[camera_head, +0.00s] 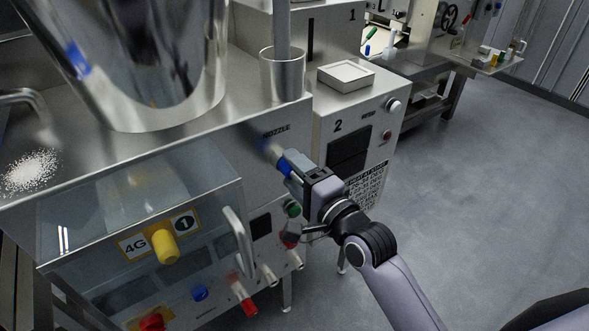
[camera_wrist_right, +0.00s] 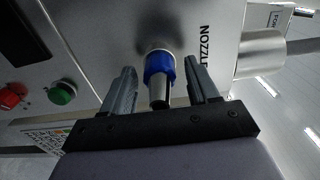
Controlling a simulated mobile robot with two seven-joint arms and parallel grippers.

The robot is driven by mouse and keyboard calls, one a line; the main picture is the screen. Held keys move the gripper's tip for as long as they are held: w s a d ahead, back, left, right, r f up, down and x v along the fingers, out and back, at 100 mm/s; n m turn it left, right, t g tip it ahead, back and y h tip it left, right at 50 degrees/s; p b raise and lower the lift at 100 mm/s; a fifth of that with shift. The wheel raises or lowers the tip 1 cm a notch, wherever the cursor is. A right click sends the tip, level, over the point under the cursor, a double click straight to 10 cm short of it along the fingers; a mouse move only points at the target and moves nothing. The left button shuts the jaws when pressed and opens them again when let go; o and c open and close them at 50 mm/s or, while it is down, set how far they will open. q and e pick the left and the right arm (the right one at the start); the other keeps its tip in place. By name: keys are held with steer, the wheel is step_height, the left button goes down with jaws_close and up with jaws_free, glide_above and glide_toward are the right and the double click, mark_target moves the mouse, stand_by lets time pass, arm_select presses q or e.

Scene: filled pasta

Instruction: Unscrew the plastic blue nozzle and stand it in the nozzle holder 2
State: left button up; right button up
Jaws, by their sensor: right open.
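The blue nozzle (camera_head: 284,169) is on the front of the steel machine beside the word NOZZLE. In the right wrist view the nozzle (camera_wrist_right: 158,64) is a blue collar with a metal tube, pointing out toward my right gripper. My right gripper (camera_head: 289,166) is open in front of it. In the wrist view the fingers of my right gripper (camera_wrist_right: 160,82) stand on either side of the nozzle, with visible gaps. I cannot tell which thing is nozzle holder 2. My left gripper is not in view.
A steel cup (camera_head: 283,80) stands above the nozzle. A unit marked 2 with a shallow white tray (camera_head: 346,75) adjoins on the right. The floor at right is clear.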

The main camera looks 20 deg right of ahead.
stand_by(0.7)
steer(key=shift+p, duration=0.35)
steer(key=shift+c, duration=0.3)
steer(key=c, duration=1)
steer(key=n+p, duration=0.1)
steer(key=n, duration=0.1)
steer(key=n+p, duration=0.1)
steer(key=shift+r+n, duration=0.2)
steer(key=shift+n, duration=0.2)
steer(key=shift+n+p, duration=0.4)
steer(key=shift+n, duration=0.4)
steer(key=n+p, duration=0.1)
steer(key=n, duration=0.2)
steer(key=shift+n, duration=0.3)
steer(key=n, duration=0.2)
steer(key=shift+f+n+p, duration=0.2)
steer(key=shift+n+p, duration=0.1)
steer(key=shift+p, duration=0.05)
